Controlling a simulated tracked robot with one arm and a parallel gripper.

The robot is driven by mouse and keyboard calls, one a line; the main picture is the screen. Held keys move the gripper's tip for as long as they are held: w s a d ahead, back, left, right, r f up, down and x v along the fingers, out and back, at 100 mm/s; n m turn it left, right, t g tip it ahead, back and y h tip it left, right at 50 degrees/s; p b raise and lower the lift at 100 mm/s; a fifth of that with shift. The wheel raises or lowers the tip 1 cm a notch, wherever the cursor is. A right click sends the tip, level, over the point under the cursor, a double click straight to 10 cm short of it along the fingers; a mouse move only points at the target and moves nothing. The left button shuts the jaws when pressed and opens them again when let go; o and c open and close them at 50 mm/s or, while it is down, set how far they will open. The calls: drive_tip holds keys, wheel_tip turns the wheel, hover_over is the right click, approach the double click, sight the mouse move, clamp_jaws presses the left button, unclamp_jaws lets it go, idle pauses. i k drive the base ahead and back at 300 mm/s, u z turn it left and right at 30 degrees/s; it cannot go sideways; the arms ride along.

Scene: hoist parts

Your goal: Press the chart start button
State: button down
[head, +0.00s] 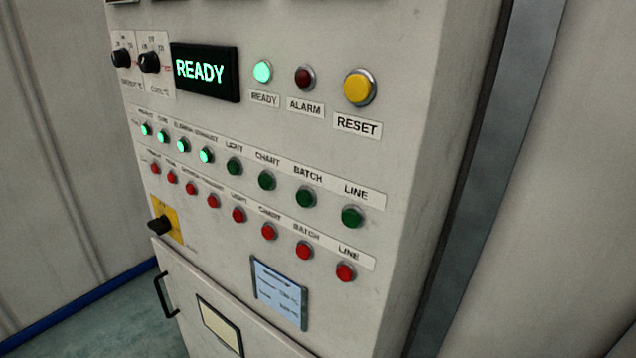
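A pale control cabinet carries a row of green buttons with a row of red buttons below it. The green button under the CHART label (267,160) is the chart start button (266,180); it is dark green and unlit. The red CHART button (268,231) is below it. The green LIGHT button (234,166) is to its left and the green BATCH button (305,196) to its right, both unlit. Several green buttons further left, such as this one (205,155), glow bright green. My gripper is not in view.
A display (204,71) reads READY. The READY lamp (262,71) glows, the ALARM lamp (304,78) is dark, and a yellow RESET button (359,88) is at right. A black knob (160,224), a handle (164,295) and a small screen (280,293) are lower down.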

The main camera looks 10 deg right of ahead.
sight(265, 182)
drive_tip(key=z, duration=0.1)
drive_tip(key=i, duration=1)
drive_tip(key=u, duration=0.1)
